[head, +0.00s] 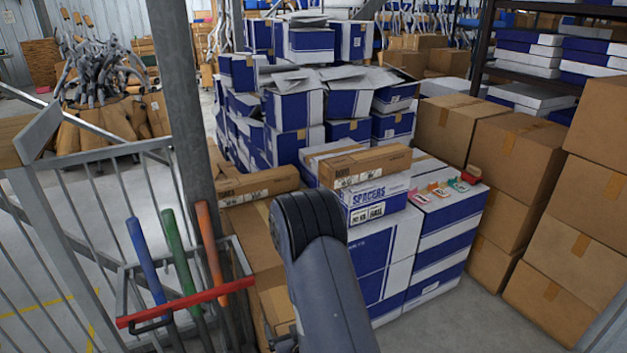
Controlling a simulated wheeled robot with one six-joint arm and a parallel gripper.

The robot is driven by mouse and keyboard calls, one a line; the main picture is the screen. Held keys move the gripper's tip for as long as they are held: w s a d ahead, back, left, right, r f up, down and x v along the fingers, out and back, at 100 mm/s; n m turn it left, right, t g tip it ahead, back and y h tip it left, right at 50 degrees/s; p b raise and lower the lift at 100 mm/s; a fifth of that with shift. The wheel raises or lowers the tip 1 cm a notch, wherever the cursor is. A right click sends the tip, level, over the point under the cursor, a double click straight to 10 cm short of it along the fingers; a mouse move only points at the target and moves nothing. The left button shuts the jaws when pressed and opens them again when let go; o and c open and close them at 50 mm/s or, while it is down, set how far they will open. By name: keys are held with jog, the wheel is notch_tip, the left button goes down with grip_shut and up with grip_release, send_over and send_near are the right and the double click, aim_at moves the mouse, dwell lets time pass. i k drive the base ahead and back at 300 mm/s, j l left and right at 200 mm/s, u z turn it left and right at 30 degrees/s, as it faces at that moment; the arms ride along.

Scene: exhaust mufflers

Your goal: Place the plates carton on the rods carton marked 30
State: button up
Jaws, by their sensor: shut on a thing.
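A long brown carton (366,165) lies on top of a blue and white carton lettered SPACERS (374,205). Its front end bears dark print that may read RODS, but I cannot make out a number. A second long brown carton (258,184) lies to its left, partly behind my arm, and its print is too small to read. I cannot make out any carton marked as plates. My dark grey arm rises from the bottom middle and covers part of the stack. My gripper does not show.
Small red, green and teal tagged items (440,190) and a red object (473,175) lie on the blue and white cartons at right. Large brown boxes (560,220) stand at right. A steel post (180,100) and a rack with coloured handles (185,318) stand at left.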

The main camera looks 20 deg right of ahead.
aim_at(368, 154)
jog(key=i+l+u, duration=0.1)
jog(key=l+u, duration=0.65)
jog(key=i+l, duration=0.05)
jog(key=l, duration=0.05)
